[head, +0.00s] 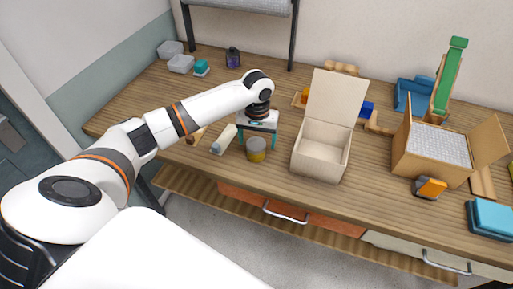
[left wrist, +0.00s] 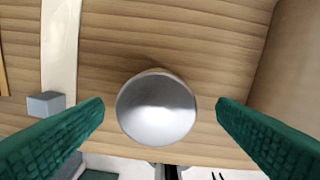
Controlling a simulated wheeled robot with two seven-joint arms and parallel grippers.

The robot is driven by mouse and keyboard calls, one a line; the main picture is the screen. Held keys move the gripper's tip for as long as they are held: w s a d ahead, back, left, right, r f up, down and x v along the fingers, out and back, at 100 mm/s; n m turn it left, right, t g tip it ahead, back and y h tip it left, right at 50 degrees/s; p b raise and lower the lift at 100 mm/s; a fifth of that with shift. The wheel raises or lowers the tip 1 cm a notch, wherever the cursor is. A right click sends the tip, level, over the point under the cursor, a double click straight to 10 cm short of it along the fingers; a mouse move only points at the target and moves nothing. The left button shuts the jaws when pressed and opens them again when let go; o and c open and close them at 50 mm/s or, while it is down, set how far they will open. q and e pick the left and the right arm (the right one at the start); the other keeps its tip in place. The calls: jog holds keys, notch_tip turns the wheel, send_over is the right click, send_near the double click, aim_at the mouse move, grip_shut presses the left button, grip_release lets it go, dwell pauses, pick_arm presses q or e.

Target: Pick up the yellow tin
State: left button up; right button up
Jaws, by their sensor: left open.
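The yellow tin (head: 256,155) stands upright on the wooden table, near its front edge, with a grey top and a yellowish side. My left gripper (head: 257,137) is just above it, pointing down, with teal fingers apart. In the left wrist view the tin's round silver top (left wrist: 156,108) lies between the two green fingers of the left gripper (left wrist: 160,104). There is a gap on each side, and neither finger touches the tin. The tin's side is mostly hidden from above. My right gripper is not in view.
An open cream box (head: 318,165) stands close to the right of the tin. A cardboard box (head: 438,148) and an orange object (head: 430,188) are farther right. The table's front edge is near.

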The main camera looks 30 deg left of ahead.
aim_at(256, 144)
pick_arm(q)
jog(key=f, duration=0.3)
jog(key=shift+s+f+p, duration=0.25)
jog(key=shift+s+p, duration=0.05)
jog(key=shift+f, duration=0.25)
jog(key=shift+w, duration=0.1)
jog(key=c, duration=1.1)
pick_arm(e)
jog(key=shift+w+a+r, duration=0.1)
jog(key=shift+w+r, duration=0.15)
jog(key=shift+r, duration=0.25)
pick_arm(q)
jog(key=shift+c, duration=0.2)
